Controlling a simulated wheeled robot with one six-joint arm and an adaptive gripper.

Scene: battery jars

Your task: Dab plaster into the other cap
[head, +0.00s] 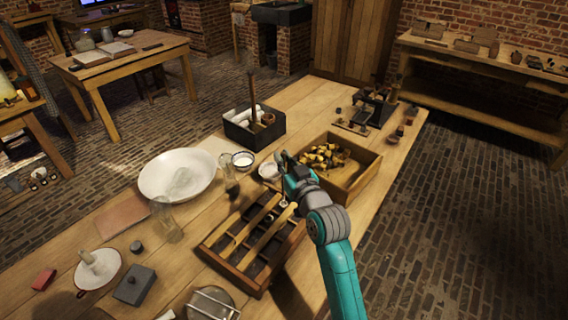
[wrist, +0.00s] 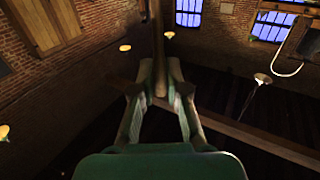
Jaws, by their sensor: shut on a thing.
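My gripper (head: 284,160) is over the middle of the long wooden table, close to two small white bowls. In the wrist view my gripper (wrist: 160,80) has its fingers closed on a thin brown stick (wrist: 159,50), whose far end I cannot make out. One small bowl (head: 243,159) holds something white, perhaps plaster. The other small bowl (head: 269,171) is right beside my gripper, partly hidden. Glass jars stand at the left (head: 166,220) and near the bowls (head: 230,183). I cannot pick out the caps for certain; a small pale round thing lies below my gripper.
A compartment tray (head: 251,287) lies in front, below my arm. A wooden crate (head: 353,189) of yellow and dark pieces is at the right. A dark box (head: 238,134) with white rolls and an upright stick stands behind. A wide white basin (head: 150,180) is at the left.

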